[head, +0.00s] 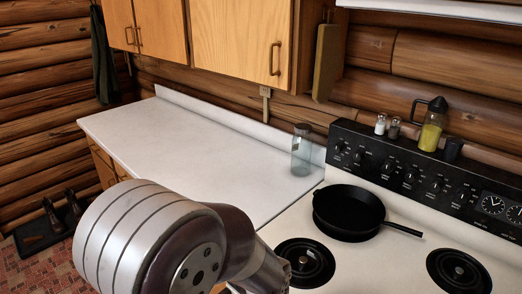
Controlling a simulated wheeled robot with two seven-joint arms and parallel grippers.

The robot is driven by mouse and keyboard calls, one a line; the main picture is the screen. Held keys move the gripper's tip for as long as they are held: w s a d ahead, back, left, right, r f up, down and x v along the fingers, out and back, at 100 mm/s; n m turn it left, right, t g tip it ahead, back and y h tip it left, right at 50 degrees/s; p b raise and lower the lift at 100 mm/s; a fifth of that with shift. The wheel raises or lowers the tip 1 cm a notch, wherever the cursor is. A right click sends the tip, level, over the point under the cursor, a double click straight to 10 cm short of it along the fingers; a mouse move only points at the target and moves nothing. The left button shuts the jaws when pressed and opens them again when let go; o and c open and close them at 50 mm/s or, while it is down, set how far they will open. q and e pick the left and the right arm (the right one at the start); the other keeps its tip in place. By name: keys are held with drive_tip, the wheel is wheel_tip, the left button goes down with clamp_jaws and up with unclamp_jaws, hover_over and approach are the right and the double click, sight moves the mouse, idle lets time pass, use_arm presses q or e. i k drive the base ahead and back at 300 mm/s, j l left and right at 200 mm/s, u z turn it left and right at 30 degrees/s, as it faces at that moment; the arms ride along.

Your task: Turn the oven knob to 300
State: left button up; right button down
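The white stove (405,256) stands at the right, with a black control panel (424,166) along its back edge. The panel carries a row of several black knobs, one of them a knob (437,186) right of the panel's middle. Which one is the oven knob, and the settings they point to, are too small to read. Two round dials (493,204) sit at the panel's right end. One of my arms crosses the bottom of the view, over the counter and stove edge. Neither gripper shows, and nothing is seen touching the knobs.
A black skillet (349,213) sits on a back burner, its handle pointing right. Coil burners (304,262) and (459,271) are bare. A glass jar (301,150) stands on the mostly clear counter (190,140).

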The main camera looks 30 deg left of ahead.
sight(339, 146)
drive_tip(key=l+u, duration=0.1)
drive_tip(key=u, duration=0.45)
drive_tip(key=z, duration=0.5)
drive_tip(key=j+z, duration=0.15)
drive_tip(key=z, duration=0.35)
drive_tip(key=j+z, duration=0.1)
drive_tip(key=z, duration=0.35)
drive_tip(key=j+z, duration=0.1)
drive_tip(key=j, duration=0.4)
drive_tip(key=k, duration=0.05)
